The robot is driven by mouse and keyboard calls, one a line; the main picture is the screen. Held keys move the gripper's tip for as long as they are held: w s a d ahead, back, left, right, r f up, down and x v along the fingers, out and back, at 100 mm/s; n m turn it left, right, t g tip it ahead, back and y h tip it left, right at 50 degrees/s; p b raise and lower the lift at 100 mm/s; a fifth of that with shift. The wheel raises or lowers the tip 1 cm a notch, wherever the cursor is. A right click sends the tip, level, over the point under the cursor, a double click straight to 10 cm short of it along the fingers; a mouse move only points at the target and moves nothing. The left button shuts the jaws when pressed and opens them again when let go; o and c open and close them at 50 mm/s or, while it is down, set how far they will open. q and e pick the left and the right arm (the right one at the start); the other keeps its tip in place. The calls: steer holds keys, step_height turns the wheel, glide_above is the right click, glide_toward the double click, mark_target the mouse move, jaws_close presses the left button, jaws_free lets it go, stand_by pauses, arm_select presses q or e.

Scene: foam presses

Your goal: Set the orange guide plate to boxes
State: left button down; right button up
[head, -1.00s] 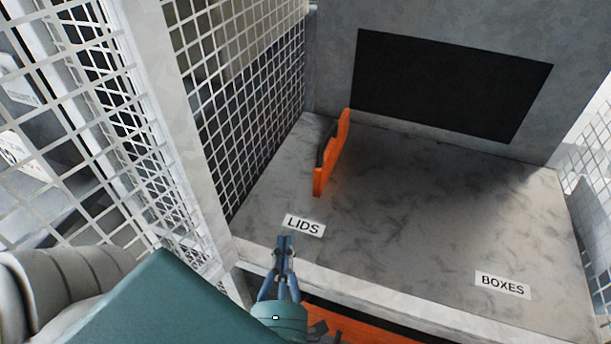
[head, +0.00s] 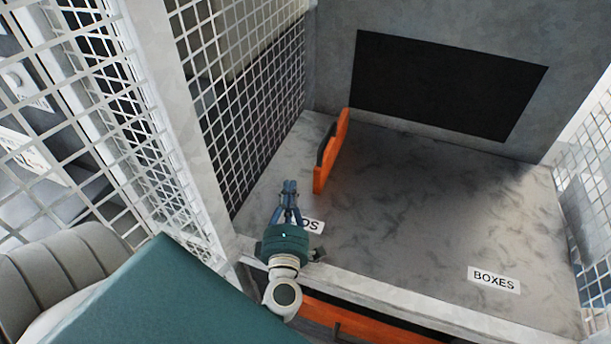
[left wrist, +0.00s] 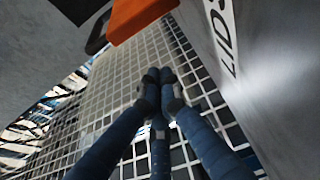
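The orange guide plate (head: 327,172) stands upright on the left part of the grey floor, behind the LIDS label (head: 313,226); a black strip, perhaps a handle, is on its left side. The plate also shows at the top of the left wrist view (left wrist: 140,14). The BOXES label (head: 494,279) is at the front right with bare floor around it. My left gripper (head: 289,184) is shut and empty, with its blue fingertips together. It is in front and left of the plate, apart from it, and covers part of the LIDS label. My right gripper is not in view.
A wire mesh wall (head: 250,115) stands close on the left, and another (head: 590,170) on the right. The back wall has a dark panel (head: 445,85). A raised front edge (head: 400,300) borders the floor. The middle and right of the floor are clear.

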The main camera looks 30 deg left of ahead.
arm_select(q)
steer(key=x, duration=0.5)
steer(key=shift+w+d+p, duration=0.15)
steer(key=shift+w+p, duration=0.1)
steer(key=shift+p, duration=0.15)
steer(key=shift+w+d, duration=0.15)
steer(key=shift+d, duration=0.75)
steer(key=shift+w+d, duration=0.1)
steer(key=shift+d, duration=0.8)
